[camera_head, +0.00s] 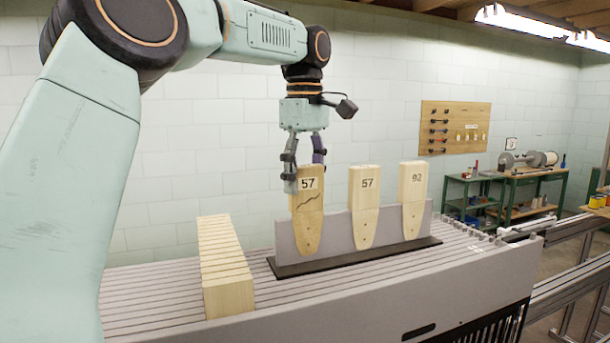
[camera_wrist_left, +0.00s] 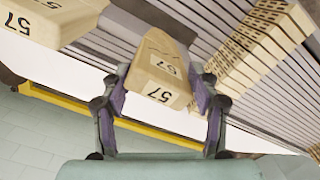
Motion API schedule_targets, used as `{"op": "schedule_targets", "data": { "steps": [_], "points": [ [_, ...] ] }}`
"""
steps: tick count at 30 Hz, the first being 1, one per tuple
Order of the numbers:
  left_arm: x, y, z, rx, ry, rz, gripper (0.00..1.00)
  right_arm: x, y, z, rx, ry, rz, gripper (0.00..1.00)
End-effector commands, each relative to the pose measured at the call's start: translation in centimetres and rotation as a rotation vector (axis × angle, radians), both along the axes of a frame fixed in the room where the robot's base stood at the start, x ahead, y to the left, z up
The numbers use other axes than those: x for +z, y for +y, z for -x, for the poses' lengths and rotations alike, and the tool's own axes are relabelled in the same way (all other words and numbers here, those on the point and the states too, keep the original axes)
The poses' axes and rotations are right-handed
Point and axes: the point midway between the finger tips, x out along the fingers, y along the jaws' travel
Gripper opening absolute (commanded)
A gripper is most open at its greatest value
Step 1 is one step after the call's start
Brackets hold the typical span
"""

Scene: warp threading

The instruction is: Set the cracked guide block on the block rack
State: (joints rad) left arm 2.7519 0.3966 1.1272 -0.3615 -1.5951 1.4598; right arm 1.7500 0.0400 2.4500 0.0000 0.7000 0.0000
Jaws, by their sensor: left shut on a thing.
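The cracked guide block (camera_head: 307,208) is pale wood, marked 57, with a dark jagged crack across its face. It stands upright at the left end of the grey block rack (camera_head: 337,238), its tapered tip in front of the rack's plate. My left gripper (camera_head: 305,170) is above it, shut on its top end. In the left wrist view the held block (camera_wrist_left: 160,75) sits between the two purple-padded fingers. Two more blocks stand on the rack: another 57 (camera_head: 364,205) and a 92 (camera_head: 412,195). My right gripper is in neither view.
A row of pale wooden blocks (camera_head: 228,290) lies left of the rack on the slatted grey loom top (camera_head: 140,300). A pegboard (camera_head: 454,128) hangs on the back wall. A green bench (camera_head: 520,180) stands far right.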

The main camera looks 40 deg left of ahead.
Motion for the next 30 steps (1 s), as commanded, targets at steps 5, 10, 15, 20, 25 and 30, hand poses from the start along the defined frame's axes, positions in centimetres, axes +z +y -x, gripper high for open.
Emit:
{"op": "schedule_targets", "data": {
  "steps": [5, 10, 15, 20, 25, 30],
  "points": [
    [-0.37, 0.01, 0.00, 0.000, -0.001, 0.000, 0.38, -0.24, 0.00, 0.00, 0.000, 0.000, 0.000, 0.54],
    [-0.65, 0.02, -0.01, 0.000, -0.001, 0.000, 0.38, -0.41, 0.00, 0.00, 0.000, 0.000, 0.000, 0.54],
    [-0.95, 0.02, 0.00, 0.000, 0.000, 0.000, 0.38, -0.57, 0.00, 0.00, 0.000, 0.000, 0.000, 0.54],
    [-1.06, 0.01, 0.01, 0.000, 0.000, 0.000, 0.38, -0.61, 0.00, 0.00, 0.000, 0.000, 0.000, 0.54],
    [-1.06, 0.01, 0.00, 0.000, 0.000, 0.000, 0.68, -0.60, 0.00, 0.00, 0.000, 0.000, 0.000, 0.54],
    [-1.06, 0.00, 0.00, 0.000, 0.001, 0.000, 0.82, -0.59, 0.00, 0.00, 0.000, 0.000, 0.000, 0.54]
  ]
}}
